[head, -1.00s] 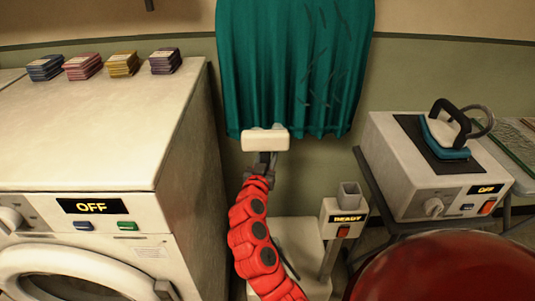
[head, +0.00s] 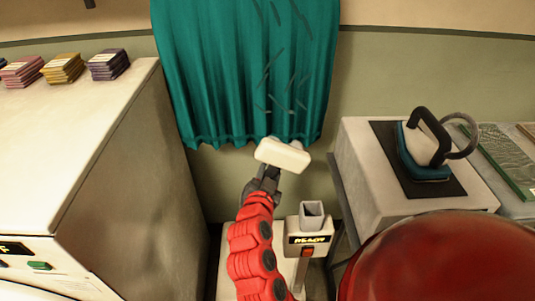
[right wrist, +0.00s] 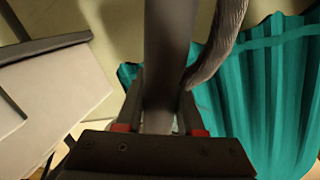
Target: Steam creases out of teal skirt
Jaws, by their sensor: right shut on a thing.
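The teal skirt (head: 225,75) hangs against the wall, with several dark crease lines on its right half. My right gripper (head: 266,178) is shut on the dark handle of a steamer with a white head (head: 283,155). The head is tilted and overlaps the skirt's lower hem in the head view; I cannot tell whether it touches the cloth. In the right wrist view the fingers (right wrist: 160,125) close around the dark handle (right wrist: 165,60), with a grey hose (right wrist: 217,40) beside it and the skirt (right wrist: 265,95) to the right. My left gripper is not in view.
A steamer stand (head: 308,241) with a lit READY sign stands below. A white washer (head: 60,140) with folded stacks (head: 108,64) is at left. At right, an iron (head: 425,150) rests on a dark pad on a white unit (head: 370,210). Bare wall lies right of the skirt.

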